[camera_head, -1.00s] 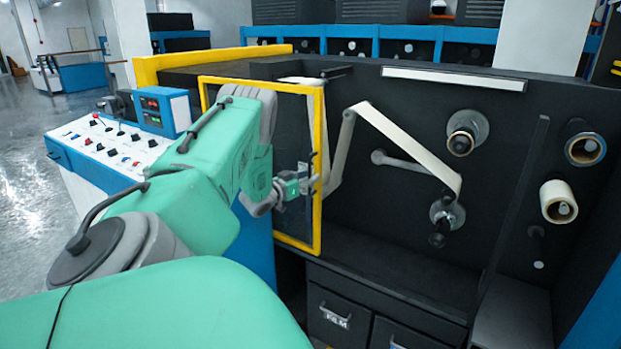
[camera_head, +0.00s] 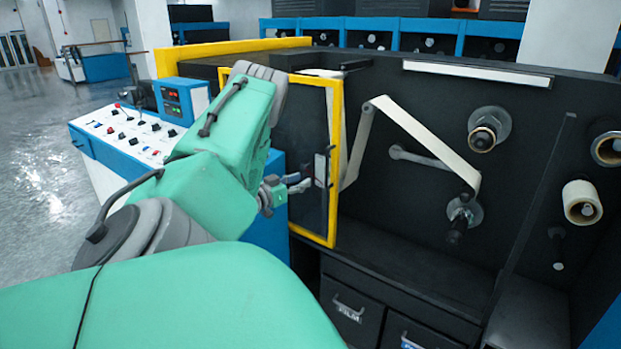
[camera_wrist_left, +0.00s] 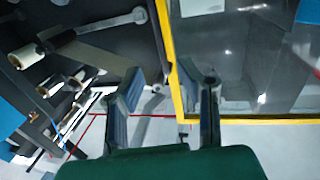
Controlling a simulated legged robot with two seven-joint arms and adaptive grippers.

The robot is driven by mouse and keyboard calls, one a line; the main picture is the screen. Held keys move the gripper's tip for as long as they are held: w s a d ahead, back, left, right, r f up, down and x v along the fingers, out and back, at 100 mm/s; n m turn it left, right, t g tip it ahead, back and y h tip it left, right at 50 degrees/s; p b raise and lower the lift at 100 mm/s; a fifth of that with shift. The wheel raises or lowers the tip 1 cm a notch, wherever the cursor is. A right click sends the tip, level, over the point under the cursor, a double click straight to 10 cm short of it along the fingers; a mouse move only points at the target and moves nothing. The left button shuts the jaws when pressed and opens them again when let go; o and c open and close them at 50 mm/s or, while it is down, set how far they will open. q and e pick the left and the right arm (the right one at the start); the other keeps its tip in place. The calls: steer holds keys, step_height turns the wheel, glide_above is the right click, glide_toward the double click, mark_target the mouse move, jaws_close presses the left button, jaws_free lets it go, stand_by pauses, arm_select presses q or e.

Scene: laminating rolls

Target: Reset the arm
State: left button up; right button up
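My left gripper (camera_head: 303,182) is in front of the yellow-framed door (camera_head: 334,215) of the black machine, near the small handle plate (camera_head: 320,168). In the left wrist view its two fingers (camera_wrist_left: 165,105) are apart. The yellow frame (camera_wrist_left: 168,55) shows beyond the gap between them, and nothing is seen held. Whether a finger touches the door cannot be told. My green left arm covers part of the door's left side. My right gripper is in neither current view.
A control desk (camera_head: 125,135) with knobs and a blue display box (camera_head: 178,100) stands left of the door. Right of it are a white film web (camera_head: 425,140), rollers (camera_head: 488,130) and a white roll (camera_head: 582,202). Film drawers (camera_head: 350,310) sit below. Open floor (camera_head: 40,150) lies far left.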

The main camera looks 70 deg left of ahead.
arm_select(q)
steer(key=shift+s, duration=0.25)
stand_by(0.4)
steer(key=w+d+f+g+h+b, duration=0.1)
steer(key=w+d+f+g+b, duration=0.15)
steer(key=w+d+f, duration=0.55)
steer(key=w+d+f+g+h, duration=0.15)
steer(key=d+f, duration=0.25)
steer(key=d, duration=0.5)
steer(key=w+d+f+g+h, duration=0.15)
steer(key=d+f, duration=0.25)
steer(key=d, duration=0.5)
steer(key=s+d+f+m+g+b, duration=0.1)
steer(key=s+d+f+g, duration=0.1)
steer(key=d, duration=0.3)
steer(key=s+d+f+m+g+b, duration=0.1)
steer(key=s+d+f+g, duration=0.15)
steer(key=d, duration=0.35)
steer(key=s+d+f+m+g+h, duration=0.1)
steer(key=s+d+f+g, duration=0.2)
steer(key=s+d, duration=0.5)
steer(key=s+d+f+m+g+h+b, duration=0.1)
steer(key=s+d+f+g, duration=0.1)
steer(key=s+d, duration=0.6)
steer(key=shift+s+f+m+g+b, duration=0.35)
steer(key=shift+s+g, duration=0.35)
steer(key=shift+s, duration=0.35)
